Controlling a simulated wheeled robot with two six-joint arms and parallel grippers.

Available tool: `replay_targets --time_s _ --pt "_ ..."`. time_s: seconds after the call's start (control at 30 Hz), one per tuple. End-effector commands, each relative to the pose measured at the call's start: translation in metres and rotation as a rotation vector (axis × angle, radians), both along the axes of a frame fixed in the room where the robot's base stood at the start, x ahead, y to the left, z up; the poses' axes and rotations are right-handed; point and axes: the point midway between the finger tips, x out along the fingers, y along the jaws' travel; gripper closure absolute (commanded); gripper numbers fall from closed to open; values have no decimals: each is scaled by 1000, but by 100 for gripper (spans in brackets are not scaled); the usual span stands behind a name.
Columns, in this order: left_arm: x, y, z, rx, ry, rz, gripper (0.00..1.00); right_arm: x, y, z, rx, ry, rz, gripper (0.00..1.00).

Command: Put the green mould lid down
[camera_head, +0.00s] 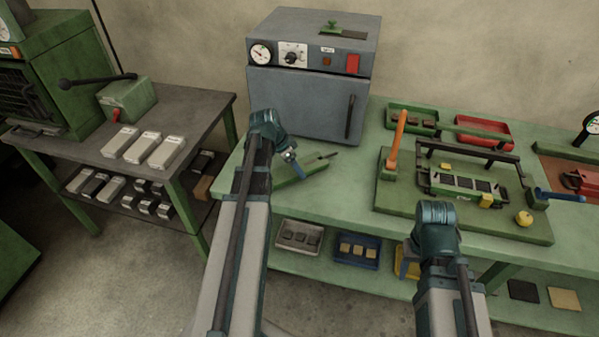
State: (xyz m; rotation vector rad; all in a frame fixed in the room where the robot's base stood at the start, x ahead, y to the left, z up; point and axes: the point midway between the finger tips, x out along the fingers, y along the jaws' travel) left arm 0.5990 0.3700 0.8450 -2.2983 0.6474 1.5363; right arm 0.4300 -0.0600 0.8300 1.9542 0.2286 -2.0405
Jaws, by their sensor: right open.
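I cannot tell for certain which green piece is the mould lid. A green-edged mould with dark panels and yellow clips (463,186) lies flat on the green fixture base (398,208), at the right of the bench. My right gripper (437,214) is in front of that base, apart from the mould; its fingers are mostly hidden by my own arm. No held object shows there. My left gripper (290,157) is at the left end of the bench, close to a small green block with a dark rod (303,172). Its jaws are too small to read.
A grey oven (308,103) stands at the back left of the bench (340,207). An orange upright handle (397,140) and a dark raised bar (468,150) rise beside the mould. Behind are a green tray (400,125) and a red tray (483,125). Bench front centre is clear.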

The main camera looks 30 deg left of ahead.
Motion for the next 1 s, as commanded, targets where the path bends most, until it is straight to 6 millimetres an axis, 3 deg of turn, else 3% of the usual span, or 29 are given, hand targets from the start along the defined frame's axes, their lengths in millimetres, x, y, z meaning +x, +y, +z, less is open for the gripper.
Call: replay_targets --time_s 0.07,0.47,0.5,0.6,1.0 --pt "-3 5 -10 -1 0 2 100 0 0 -11 0 0 0 50" --pt "-3 6 -12 -1 -1 0 100 0 0 -12 0 0 0 50" --pt "-3 6 -12 0 0 0 16 0 0 -12 0 0 0 50" --pt "-3 6 -11 0 0 0 0 0 0 -11 0 0 0 50" --pt "-4 6 -6 0 0 0 0 0 0 -6 0 0 0 50"
